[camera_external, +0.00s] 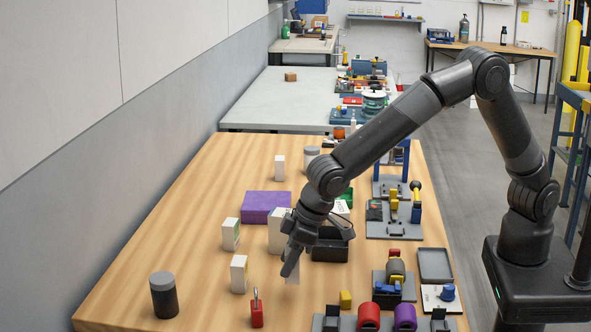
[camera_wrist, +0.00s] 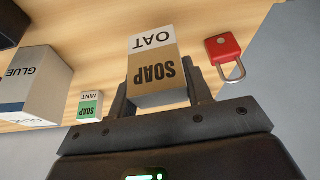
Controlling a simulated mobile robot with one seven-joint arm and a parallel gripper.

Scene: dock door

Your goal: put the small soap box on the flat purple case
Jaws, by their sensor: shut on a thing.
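My gripper (camera_external: 291,262) is low over the wooden table, shut on a tan and white box (camera_wrist: 158,70) labelled OAT SOAP. This box (camera_external: 293,274) is partly hidden by the fingers in the external view; I cannot tell whether it touches the table. A smaller-looking box (camera_wrist: 90,106) labelled MINT SOAP, with a green panel, stands apart to the left in the wrist view. The flat purple case (camera_external: 266,203) lies on the table beyond my gripper, to the upper left. It is not visible in the wrist view.
A white and grey GLUE box (camera_wrist: 33,82) stands left of the mint box. A red padlock (camera_external: 257,312), also in the wrist view (camera_wrist: 223,48), lies nearby. White boxes (camera_external: 230,234) (camera_external: 239,274), a dark cylinder (camera_external: 164,297) and a black tray (camera_external: 330,247) stand around.

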